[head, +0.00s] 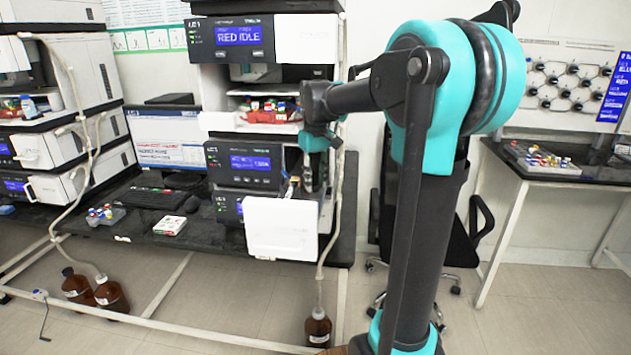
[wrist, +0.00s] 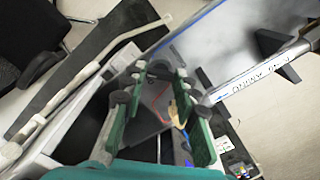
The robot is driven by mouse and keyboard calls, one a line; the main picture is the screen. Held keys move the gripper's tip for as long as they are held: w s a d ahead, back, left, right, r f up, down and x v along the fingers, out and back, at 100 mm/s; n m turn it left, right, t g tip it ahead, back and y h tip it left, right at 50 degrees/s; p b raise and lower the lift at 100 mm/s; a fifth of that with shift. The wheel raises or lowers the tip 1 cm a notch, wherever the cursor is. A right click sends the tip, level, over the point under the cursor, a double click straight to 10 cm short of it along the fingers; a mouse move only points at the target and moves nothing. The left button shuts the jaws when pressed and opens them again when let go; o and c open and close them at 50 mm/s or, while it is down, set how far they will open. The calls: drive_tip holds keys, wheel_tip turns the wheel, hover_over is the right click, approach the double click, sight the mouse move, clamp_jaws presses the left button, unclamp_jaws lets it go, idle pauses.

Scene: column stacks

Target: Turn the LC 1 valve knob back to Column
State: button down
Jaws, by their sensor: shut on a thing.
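The LC 1 stack (head: 262,165) stands in the middle of the head view, with a white door (head: 282,228) standing open at its lower front. My gripper (head: 312,180) is at the stack's right side, just above and behind that door. In the wrist view my gripper (wrist: 161,73) has its two green fingers on either side of a dark grey piece (wrist: 148,125), apparently the valve knob, and is shut on it. The knob is hidden in the head view. I cannot read its pointer or the Column mark. A silvery column (wrist: 265,78) with lettering lies to the right in the wrist view.
A pale tube (head: 336,200) runs down close beside my gripper to a brown bottle (head: 318,328). Thin coloured tubing (wrist: 178,115) lies near the fingers. A monitor (head: 168,137) and another stack (head: 62,120) stand left.

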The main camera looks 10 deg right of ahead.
sight(316, 185)
drive_tip(key=m, duration=0.8)
drive_tip(key=shift+m, duration=0.3)
drive_tip(key=m, duration=0.4)
drive_tip(key=shift+m, duration=2.1)
drive_tip(key=c, duration=1.2)
unclamp_jaws()
drive_tip(key=shift+o, duration=0.2)
drive_tip(key=shift+r, duration=0.1)
wheel_tip(316, 185, up, 12)
drive_tip(key=shift+s, duration=0.1)
